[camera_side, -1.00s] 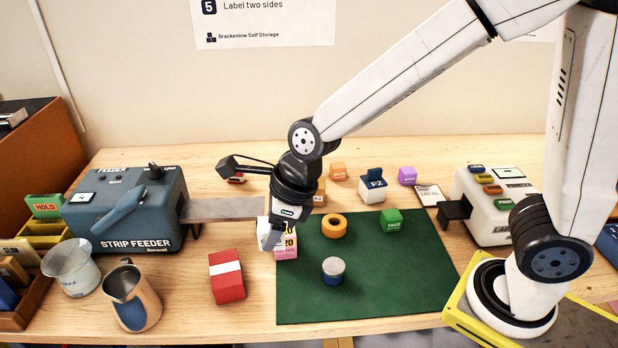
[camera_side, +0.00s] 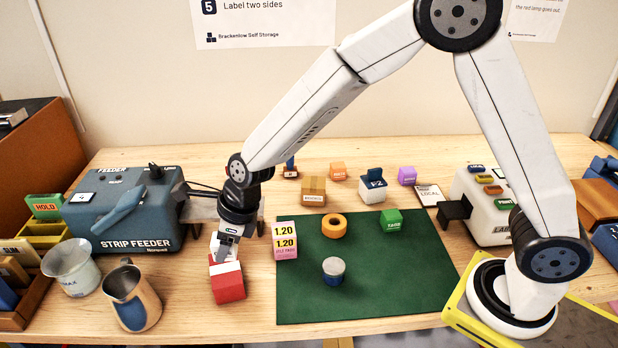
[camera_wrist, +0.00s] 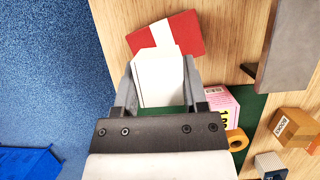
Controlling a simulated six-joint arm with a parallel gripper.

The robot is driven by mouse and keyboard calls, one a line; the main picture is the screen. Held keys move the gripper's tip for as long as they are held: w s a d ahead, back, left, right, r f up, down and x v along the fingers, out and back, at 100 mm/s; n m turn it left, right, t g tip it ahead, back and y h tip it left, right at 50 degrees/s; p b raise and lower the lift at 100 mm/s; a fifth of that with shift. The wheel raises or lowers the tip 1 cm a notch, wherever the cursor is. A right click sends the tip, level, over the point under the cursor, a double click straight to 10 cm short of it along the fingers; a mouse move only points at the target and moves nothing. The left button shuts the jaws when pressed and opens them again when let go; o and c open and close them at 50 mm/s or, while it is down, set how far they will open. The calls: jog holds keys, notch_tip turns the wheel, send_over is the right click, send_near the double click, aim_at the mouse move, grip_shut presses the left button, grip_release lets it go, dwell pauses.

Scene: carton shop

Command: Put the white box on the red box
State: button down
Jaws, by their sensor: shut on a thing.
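The white box (camera_wrist: 157,80) is between the two fingers of my gripper (camera_wrist: 160,85) in the wrist view. My gripper (camera_side: 224,250) is shut on it. In the side view the white box (camera_side: 224,247) is partly hidden by the fingers and shows directly above the back part of the red box. The red box (camera_side: 228,286), with a white band across it, lies on the wooden table. In the wrist view the red box (camera_wrist: 187,37) shows just beyond the white box. I cannot tell whether the two boxes touch.
A pink and yellow price box (camera_side: 286,241) stands close to the right, at the edge of the green mat (camera_side: 390,275). A metal jug (camera_side: 133,297) stands to the left of the red box. The strip feeder (camera_side: 125,212) is behind on the left.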

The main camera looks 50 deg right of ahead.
aim_at(225, 268)
jog(key=shift+w+a+f, duration=0.15)
jog(key=shift+w+f, duration=0.25)
jog(key=shift+f, duration=0.05)
jog(key=shift+w+a+f, duration=0.1)
jog(key=shift+w+f, duration=0.15)
jog(key=shift+f, duration=1.6)
jog(key=shift+c, duration=0.6)
grip_release()
jog(key=shift+f, duration=0.1)
jog(key=v, duration=1.2)
